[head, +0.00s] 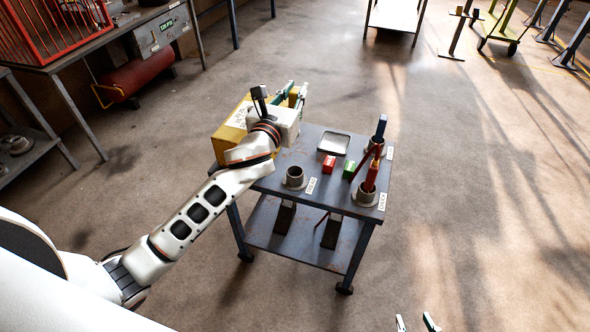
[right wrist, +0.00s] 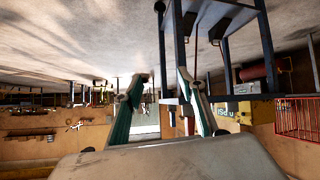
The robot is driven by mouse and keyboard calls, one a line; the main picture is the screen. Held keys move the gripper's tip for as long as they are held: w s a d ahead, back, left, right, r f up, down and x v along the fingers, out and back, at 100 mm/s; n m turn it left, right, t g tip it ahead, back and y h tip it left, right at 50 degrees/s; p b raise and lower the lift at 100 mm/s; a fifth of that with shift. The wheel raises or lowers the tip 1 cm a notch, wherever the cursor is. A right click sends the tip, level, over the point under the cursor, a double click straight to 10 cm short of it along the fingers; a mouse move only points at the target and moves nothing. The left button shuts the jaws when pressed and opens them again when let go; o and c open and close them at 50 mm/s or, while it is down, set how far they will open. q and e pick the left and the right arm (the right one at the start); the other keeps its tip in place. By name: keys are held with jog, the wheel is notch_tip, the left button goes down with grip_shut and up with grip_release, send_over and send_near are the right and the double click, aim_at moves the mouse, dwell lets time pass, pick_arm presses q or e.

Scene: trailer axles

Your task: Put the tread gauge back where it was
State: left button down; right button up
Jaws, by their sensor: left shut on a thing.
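My left gripper (head: 293,90) is at the far left of the grey cart, beside the yellow box (head: 233,132). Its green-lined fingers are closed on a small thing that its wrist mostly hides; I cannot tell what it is. I cannot identify the tread gauge for certain. A labelled cup (head: 295,178) on the cart's front left looks empty. A second cup (head: 365,194) at the front right has a red tool (head: 371,175) standing in it. My right gripper (head: 416,324) is at the bottom edge of the head view; its fingers stand apart and empty in the right wrist view (right wrist: 162,82).
The cart top (head: 325,194) also holds a shallow tray (head: 334,143), a red block (head: 329,162), a green block (head: 349,169) and a blue-topped upright tool (head: 380,128). A workbench with a red cage (head: 55,30) stands at upper left. Floor right of the cart is clear.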

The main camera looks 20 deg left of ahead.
pick_arm(q)
notch_tip(320, 180, down, 9)
jog(key=shift+r+b, duration=0.1)
jog(key=shift+b, duration=0.95)
notch_tip(320, 180, down, 5)
jog(key=shift+f+b, duration=0.1)
jog(key=shift+b, duration=0.75)
jog(key=shift+f, duration=0.5)
notch_tip(320, 180, down, 4)
jog(key=shift+f+b, duration=0.1)
jog(key=shift+b, duration=1)
pick_arm(e)
jog(key=f, duration=0.2)
jog(key=a+f, duration=0.1)
jog(key=f, duration=0.2)
jog(key=shift+a+f, duration=0.2)
jog(key=shift+f, duration=0.1)
jog(key=shift+r, duration=0.1)
pick_arm(q)
jog(key=shift+f, duration=0.15)
jog(key=c, duration=1.9)
grip_release()
pick_arm(e)
jog(key=shift+y, duration=0.3)
